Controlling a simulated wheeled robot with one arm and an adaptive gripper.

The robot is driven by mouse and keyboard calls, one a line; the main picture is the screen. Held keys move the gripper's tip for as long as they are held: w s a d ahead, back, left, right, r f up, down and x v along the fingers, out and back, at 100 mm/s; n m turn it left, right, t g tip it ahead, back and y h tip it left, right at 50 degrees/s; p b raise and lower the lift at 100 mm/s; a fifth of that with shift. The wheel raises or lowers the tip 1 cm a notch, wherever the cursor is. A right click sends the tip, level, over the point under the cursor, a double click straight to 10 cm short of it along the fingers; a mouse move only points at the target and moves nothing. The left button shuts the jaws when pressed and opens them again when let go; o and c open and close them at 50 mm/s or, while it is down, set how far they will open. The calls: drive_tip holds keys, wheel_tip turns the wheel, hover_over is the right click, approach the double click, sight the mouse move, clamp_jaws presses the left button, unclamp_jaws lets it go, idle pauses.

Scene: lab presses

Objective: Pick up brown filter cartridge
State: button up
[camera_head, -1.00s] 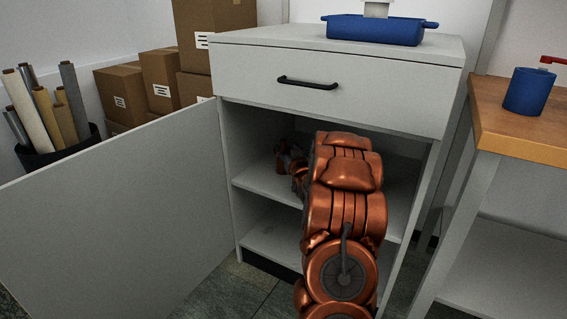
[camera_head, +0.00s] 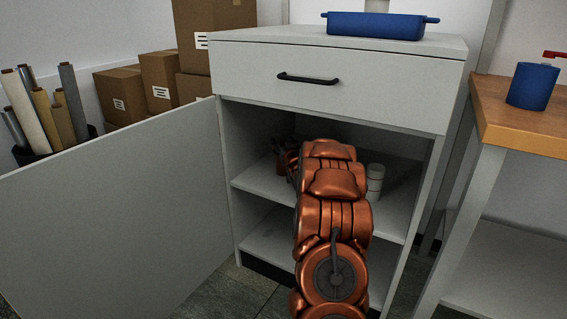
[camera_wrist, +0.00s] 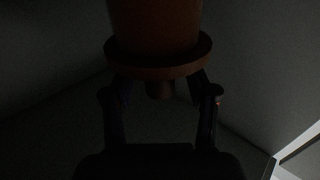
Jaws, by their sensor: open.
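The brown filter cartridge (camera_wrist: 155,27) fills the top middle of the dark wrist view, with a wide flange and a narrow stub below it. My gripper (camera_wrist: 160,88) is open, its two dark fingers on either side of the stub, near the flange. I cannot tell whether they touch it. In the head view, my copper arm reaches into the open cabinet (camera_head: 232,150). A small brown shape (camera_head: 280,160) shows above the upper shelf, left of my arm; I cannot tell whether it is the cartridge. The fingers are not clear there.
A white cylinder (camera_head: 375,180) stands on the shelf right of my arm. The cabinet door (camera_head: 120,205) is open to the left. A closed drawer (camera_head: 340,95) is above the opening. A wooden-topped table (camera_head: 500,125) is at the right. Cardboard boxes (camera_head: 160,80) stand behind left.

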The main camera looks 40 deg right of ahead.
drive_tip(key=shift+c, duration=0.4)
clamp_jaws()
